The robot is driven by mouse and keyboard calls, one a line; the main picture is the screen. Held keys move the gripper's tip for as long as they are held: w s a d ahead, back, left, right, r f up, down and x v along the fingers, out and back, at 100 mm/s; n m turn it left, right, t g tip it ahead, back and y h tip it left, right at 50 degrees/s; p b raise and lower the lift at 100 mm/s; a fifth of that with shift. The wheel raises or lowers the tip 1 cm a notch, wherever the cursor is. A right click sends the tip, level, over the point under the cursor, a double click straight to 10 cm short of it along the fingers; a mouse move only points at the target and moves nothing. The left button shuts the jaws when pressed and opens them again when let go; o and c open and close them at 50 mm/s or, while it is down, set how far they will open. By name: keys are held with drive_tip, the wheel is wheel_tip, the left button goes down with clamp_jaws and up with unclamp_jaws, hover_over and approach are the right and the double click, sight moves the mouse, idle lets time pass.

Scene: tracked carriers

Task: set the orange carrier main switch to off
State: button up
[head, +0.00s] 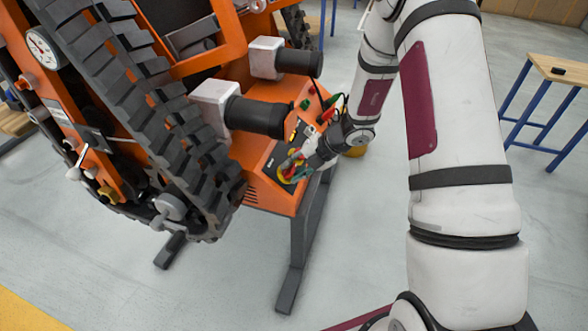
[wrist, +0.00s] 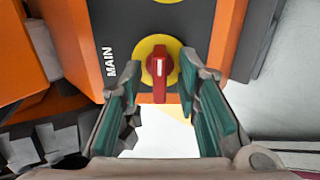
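The orange carrier (head: 265,165) stands on a dark metal stand, with a dark switch panel on its near end. In the wrist view the main switch (wrist: 159,66) is a red rotary handle on a yellow round plate, beside the white label MAIN (wrist: 109,61). The handle's long part points down in that picture. My gripper (wrist: 158,72) is open, with one green-padded finger on each side of the handle. I see no clear contact between fingers and handle. In the head view my gripper (head: 291,167) is at the panel and hides most of the switch.
Two camera-like units, an upper one (head: 285,58) and a lower one (head: 240,108), stick out above the panel. A black rubber track (head: 165,110) is at left. Coloured connectors (head: 328,108) sit behind my wrist.

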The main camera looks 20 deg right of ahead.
clamp_jaws()
drive_tip(key=shift+n, duration=0.3)
drive_tip(key=n, duration=0.2)
drive_tip(key=shift+n+b, duration=0.4)
drive_tip(key=n+b, duration=0.1)
drive_tip(key=n, duration=0.2)
drive_tip(key=shift+n, duration=0.3)
drive_tip(key=n+b, duration=0.3)
drive_tip(key=n, duration=0.3)
drive_tip(key=shift+f+b, duration=0.1)
drive_tip(key=shift+b, duration=0.3)
drive_tip(key=n+b, duration=0.2)
drive_tip(key=n, duration=0.2)
drive_tip(key=shift+n+b, duration=0.3)
drive_tip(key=shift+b, duration=0.1)
unclamp_jaws()
